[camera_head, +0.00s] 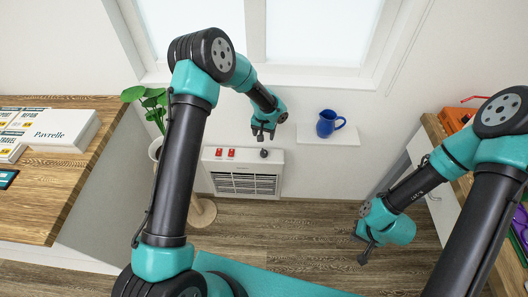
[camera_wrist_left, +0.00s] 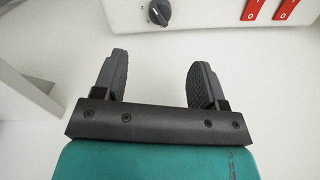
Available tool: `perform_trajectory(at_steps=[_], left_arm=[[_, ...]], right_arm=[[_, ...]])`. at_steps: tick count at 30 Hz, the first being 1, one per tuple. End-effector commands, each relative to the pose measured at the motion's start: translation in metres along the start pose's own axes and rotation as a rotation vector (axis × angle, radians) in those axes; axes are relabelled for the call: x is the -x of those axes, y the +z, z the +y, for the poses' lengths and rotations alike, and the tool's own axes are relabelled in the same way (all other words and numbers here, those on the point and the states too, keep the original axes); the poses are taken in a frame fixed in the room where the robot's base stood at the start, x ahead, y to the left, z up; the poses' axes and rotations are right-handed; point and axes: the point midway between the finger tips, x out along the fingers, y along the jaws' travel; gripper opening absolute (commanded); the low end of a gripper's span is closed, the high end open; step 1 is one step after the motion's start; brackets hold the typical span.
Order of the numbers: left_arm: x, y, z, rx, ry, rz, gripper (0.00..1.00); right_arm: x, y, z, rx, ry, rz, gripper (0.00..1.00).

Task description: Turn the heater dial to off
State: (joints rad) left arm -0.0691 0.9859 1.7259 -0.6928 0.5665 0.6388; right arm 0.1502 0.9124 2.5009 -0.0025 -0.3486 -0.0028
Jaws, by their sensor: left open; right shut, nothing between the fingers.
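The white heater (camera_head: 277,178) is mounted low on the wall under the window. Its black dial (camera_head: 264,153) is at the right of the top panel. The dial also shows at the top edge of the left wrist view (camera_wrist_left: 160,12), with a pale pointer line; I cannot read its setting. My left gripper (camera_head: 263,135) is open and empty, just above the dial in the head view and apart from it. Its two fingers (camera_wrist_left: 156,68) show spread in the left wrist view. My right gripper (camera_head: 361,249) is shut and empty, low over the floor at the right.
Two red switches (camera_head: 231,153) sit left of the dial. A blue jug (camera_head: 327,123) stands on a white wall shelf (camera_head: 345,138) to the right. A potted plant (camera_head: 150,103) stands to the left. A wooden desk (camera_head: 50,190) with boxes (camera_head: 62,130) fills the left side.

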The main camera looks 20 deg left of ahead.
Motion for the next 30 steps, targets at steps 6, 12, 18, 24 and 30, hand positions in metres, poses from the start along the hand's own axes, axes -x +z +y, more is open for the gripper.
perform_trajectory(at_steps=[6, 12, 18, 24, 30], left_arm=[[-0.039, 0.001, 0.0, -0.001, 0.001, -0.003, 0.65], [-0.073, 0.001, 0.0, 0.0, 0.001, -0.003, 0.65], [-0.105, 0.001, 0.0, -0.001, 0.001, -0.002, 0.65], [-0.125, 0.0, 0.0, 0.0, 0.001, -0.001, 0.65], [-0.128, 0.0, 0.0, 0.0, 0.001, 0.0, 0.65]], right_arm=[[0.0, 0.0, 0.0, 0.0, 0.0, 0.0, 0.0], [0.0, 0.0, 0.0, 0.0, 0.0, 0.0, 0.0], [0.0, 0.0, 0.0, 0.0, 0.0, 0.0, 0.0], [0.0, 0.0, 0.0, 0.0, 0.0, 0.0, 0.0], [0.0, 0.0, 0.0, 0.0, 0.0, 0.0, 0.0]])
